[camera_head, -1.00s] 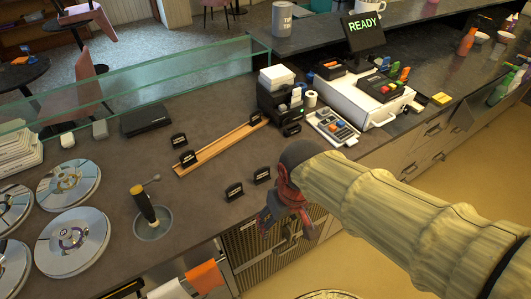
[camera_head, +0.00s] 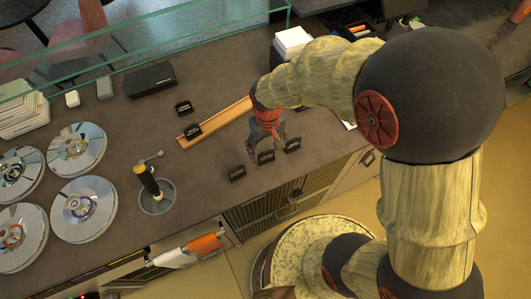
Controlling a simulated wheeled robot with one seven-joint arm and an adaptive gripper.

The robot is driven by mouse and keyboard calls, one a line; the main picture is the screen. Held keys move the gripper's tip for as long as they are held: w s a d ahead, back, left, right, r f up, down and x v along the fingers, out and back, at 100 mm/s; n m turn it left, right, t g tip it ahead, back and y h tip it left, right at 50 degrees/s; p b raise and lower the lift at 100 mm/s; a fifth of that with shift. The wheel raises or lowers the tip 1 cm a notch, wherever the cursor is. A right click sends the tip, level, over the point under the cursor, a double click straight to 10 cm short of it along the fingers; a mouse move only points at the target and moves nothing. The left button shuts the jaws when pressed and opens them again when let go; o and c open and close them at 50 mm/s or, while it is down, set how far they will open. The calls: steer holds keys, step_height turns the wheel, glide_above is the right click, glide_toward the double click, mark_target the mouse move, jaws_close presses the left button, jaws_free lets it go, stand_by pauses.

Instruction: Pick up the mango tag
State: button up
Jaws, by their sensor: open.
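Several small black tags stand on the dark counter. One tag (camera_head: 266,156) is right at my gripper, a second (camera_head: 293,145) is just right of it, and a third (camera_head: 237,173) is to its lower left. Two more tags, one (camera_head: 184,107) behind the wooden rail and one (camera_head: 192,131) at its left end, are farther left. The lettering is too small to read, so I cannot tell which is the mango tag. My gripper (camera_head: 267,145) is open and points down, its fingers around or just above the nearest tag; contact is unclear.
The wooden rail (camera_head: 222,121) runs behind my gripper, its right end hidden by my arm. A bowl with a black-and-yellow handled tool (camera_head: 158,197) and round metal lids (camera_head: 84,209) are to the left. A glass screen (camera_head: 150,60) edges the back.

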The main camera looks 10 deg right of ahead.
mark_target(266, 159)
steer(key=f, duration=0.4)
steer(key=shift+a+f, duration=0.25)
steer(key=shift+f, duration=0.25)
steer(key=shift+s, duration=0.1)
steer(key=shift+d, duration=0.1)
steer(key=c, duration=0.3)
steer(key=c, duration=0.7)
